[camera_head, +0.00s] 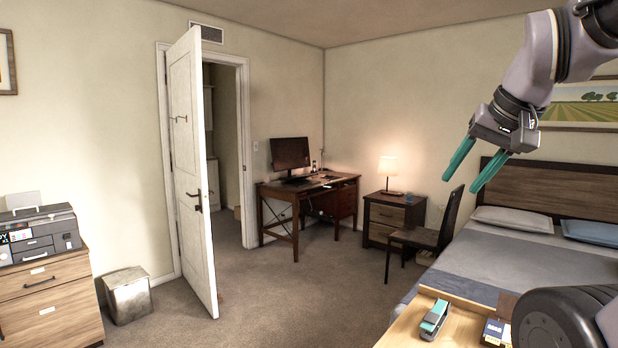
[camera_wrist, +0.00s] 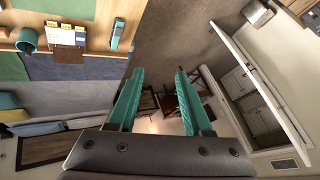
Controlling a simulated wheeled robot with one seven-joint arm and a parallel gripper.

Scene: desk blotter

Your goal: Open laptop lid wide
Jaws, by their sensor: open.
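I cannot make out a laptop in either view. My gripper (camera_head: 459,185) hangs in the air at the upper right of the head view, its two teal fingers apart with nothing between them. In the wrist view my gripper (camera_wrist: 160,74) is also open and empty. A wooden desk (camera_head: 462,325) shows only in part at the bottom right of the head view. In the wrist view the desk (camera_wrist: 92,38) is at the top left, with a green blotter (camera_wrist: 68,8) cut off by the frame edge. My gripper is well clear of the desk.
A teal cup (camera_wrist: 28,40) shows in the wrist view. A bed (camera_head: 510,262), chair (camera_head: 425,239) and far desk with a monitor (camera_head: 290,153) stand beyond.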

